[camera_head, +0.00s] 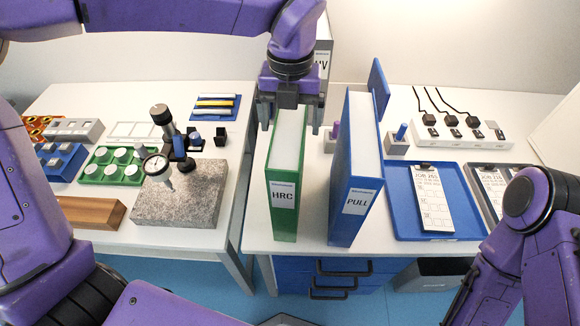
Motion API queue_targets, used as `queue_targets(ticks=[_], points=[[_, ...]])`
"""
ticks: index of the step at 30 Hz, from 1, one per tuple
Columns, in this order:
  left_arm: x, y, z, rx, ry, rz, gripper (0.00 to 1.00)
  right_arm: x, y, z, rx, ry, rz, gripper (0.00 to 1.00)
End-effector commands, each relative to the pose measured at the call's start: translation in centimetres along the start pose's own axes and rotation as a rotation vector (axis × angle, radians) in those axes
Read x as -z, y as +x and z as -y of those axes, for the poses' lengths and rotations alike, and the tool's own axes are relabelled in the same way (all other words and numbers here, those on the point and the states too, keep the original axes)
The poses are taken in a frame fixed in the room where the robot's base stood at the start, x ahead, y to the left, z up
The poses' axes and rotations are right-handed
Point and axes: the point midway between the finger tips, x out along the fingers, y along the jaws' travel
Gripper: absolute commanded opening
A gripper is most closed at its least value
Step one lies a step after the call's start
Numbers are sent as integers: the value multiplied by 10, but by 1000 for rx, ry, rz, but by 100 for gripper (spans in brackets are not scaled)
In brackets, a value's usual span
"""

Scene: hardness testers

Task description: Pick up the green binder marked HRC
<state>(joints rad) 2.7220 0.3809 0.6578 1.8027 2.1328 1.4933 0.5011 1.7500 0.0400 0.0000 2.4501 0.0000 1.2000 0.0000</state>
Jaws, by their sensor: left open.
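The green binder marked HRC (284,196) stands upright on the table, its labelled spine facing me. My left gripper (291,114) comes from above and points down at the binder's top, towards its far part. Its two fingers are apart, one on each side of the binder. I cannot tell whether they touch it. My right arm shows at the lower right, but its gripper is out of view.
A blue binder marked PULL (356,170) stands just right of the green one, with a narrow gap between. Another binder marked HV (322,62) is partly hidden behind my left gripper. A blue tray (400,215) lies to the right. A granite block (180,206) with a dial gauge (155,165) stands left.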

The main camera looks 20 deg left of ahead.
Motion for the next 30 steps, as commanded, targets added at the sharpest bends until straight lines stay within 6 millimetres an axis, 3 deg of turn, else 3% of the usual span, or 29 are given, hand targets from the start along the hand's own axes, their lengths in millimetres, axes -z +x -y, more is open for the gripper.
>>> queue_targets(ticks=[5, 9, 15, 16, 17, 24, 30], points=[[4, 28, -1, -5, 2, -5, 89, 6, -14, -1, 0, 0, 0, 43], [3, 48, 0, -2, 1, -1, 89, 6, -14, -1, 0, 0, 0, 43], [2, 51, 0, 0, 1, 0, 89, 6, -13, -1, 0, 0, 0, 43], [2, 51, 0, 0, 1, 0, 86, 6, -13, -1, 0, 0, 0, 43], [2, 51, 0, 0, 1, 0, 76, 6, -13, -1, 0, 0, 0, 43], [2, 50, 0, 0, 1, 0, 0, 5, -13, -1, 0, 0, 0, 43], [2, 49, 1, 2, 1, 3, 0, 6, -14, -1, 0, 0, 0, 43]])
